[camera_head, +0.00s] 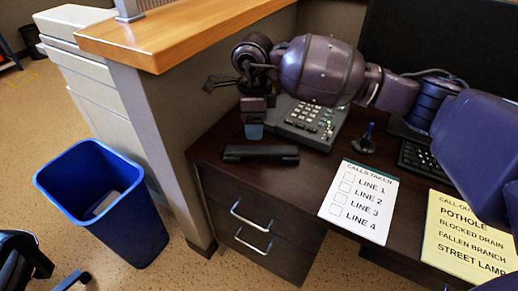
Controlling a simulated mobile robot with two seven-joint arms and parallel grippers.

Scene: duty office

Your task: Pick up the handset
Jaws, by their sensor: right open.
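The black handset (260,153) lies flat on the dark desk near its front left edge, off the desk phone (309,123). The phone's base and keypad show behind it, partly covered by my right arm. My right gripper (235,107) is open and empty above and behind the handset. One finger with a blue tip points down close to the handset's far side; I cannot tell whether it touches. The other finger points left. My left gripper is not in view.
A wooden-topped partition (175,38) stands left of the desk. A calls sheet (358,202), a yellow list (467,240), a pen in a holder (366,140) and a keyboard (420,158) are to the right. A blue bin (130,232) stands on the floor.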

